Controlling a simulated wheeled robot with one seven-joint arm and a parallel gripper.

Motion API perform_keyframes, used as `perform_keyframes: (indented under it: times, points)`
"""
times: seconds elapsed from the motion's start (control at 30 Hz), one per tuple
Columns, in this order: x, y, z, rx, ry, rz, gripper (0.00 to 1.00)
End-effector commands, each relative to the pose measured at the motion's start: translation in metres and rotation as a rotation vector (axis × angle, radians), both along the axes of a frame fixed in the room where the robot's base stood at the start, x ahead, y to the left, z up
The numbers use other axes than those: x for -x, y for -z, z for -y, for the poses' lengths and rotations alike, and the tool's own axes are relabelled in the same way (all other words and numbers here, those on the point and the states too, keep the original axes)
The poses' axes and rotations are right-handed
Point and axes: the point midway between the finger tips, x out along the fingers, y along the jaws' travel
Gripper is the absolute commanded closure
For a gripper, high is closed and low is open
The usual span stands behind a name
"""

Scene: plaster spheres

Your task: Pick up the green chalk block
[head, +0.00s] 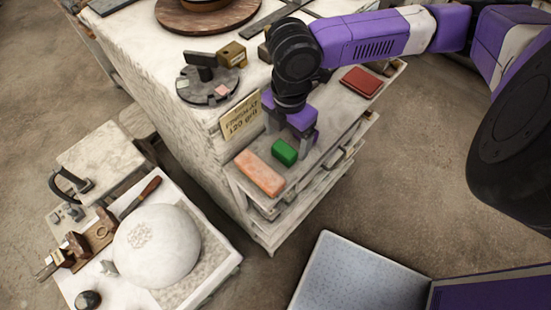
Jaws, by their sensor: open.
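The green chalk block (284,152) lies on the top board of a small white shelf unit (325,153) beside a large white block. A salmon-pink block (259,173) lies close to its left. My gripper (302,137) points down just behind and to the right of the green block, very near it in the picture. My gripper is open. Its fingertips are mostly hidden, and I cannot tell whether they touch the green block.
A red block (361,81) lies farther back on the shelf. A lettered sign (241,117) stands at the shelf's left edge. A plaster dome (156,246) sits on a lower table at left. Bare floor (440,190) is at right.

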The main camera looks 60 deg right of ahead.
Motion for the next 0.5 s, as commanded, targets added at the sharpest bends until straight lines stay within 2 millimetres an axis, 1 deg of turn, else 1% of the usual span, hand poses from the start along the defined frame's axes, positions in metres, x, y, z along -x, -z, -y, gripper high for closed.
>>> perform_keyframes:
  times: [0.33,0.5]
  points:
    - [-0.003,0.035,0.003,-0.002,0.001,-0.002,0.15]
    - [-0.007,0.060,0.006,-0.002,0.001,-0.002,0.15]
